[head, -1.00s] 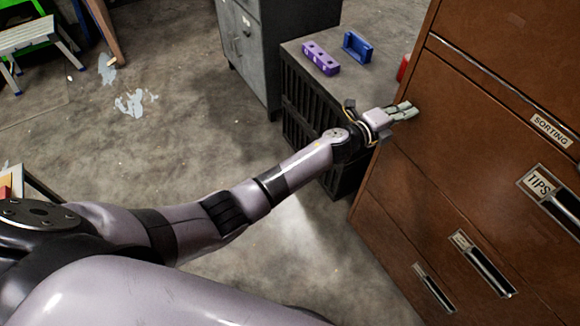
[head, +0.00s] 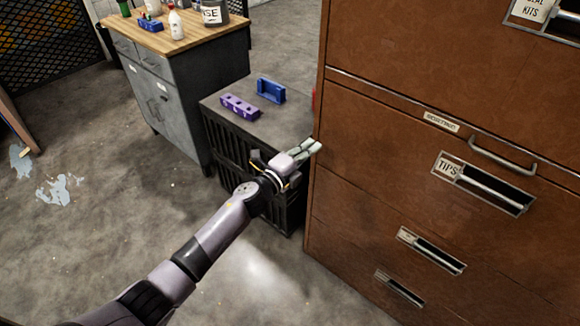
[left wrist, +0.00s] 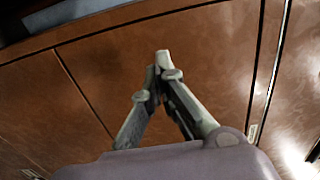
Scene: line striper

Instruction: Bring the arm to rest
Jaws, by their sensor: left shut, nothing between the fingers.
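My left arm (head: 215,238) reaches out from the bottom left in the head view. Its left gripper (head: 314,146) is shut and empty, close to the left edge of the brown cabinet (head: 370,180). In the left wrist view the fingertips (left wrist: 161,62) meet with nothing between them, in front of the brown cabinet face (left wrist: 210,50). I cannot tell whether they touch it. My right gripper is in neither view.
A low black crate-like unit (head: 222,150) stands behind the gripper, with a purple holder (head: 240,107) and a blue holder (head: 271,90) on top. A grey workbench (head: 165,95) carries bottles.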

